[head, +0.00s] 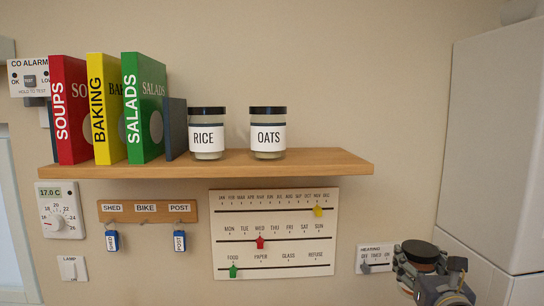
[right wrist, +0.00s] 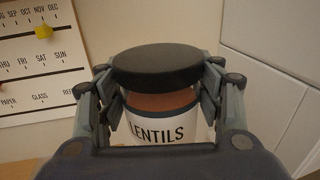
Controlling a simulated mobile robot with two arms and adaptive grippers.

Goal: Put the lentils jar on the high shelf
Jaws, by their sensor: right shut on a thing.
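The lentils jar (right wrist: 165,120) has a black lid, reddish-brown contents and a white label reading LENTILS. It is upright between the fingers of my right gripper (right wrist: 160,105), which is shut on it. In the head view the right gripper (head: 430,270) is at the lower right, below and to the right of the shelf, with the dark lid of the lentils jar (head: 425,250) showing above it. The high shelf (head: 320,162) is a wooden board on the wall. My left gripper is not in view.
On the shelf stand SOUPS (head: 70,115), BAKING (head: 105,110) and SALADS (head: 143,110) books, a dark block (head: 175,128), a RICE jar (head: 207,135) and an OATS jar (head: 268,135). The shelf's right end is free. A white cabinet (head: 495,150) stands at right. A calendar board (head: 275,250) hangs below.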

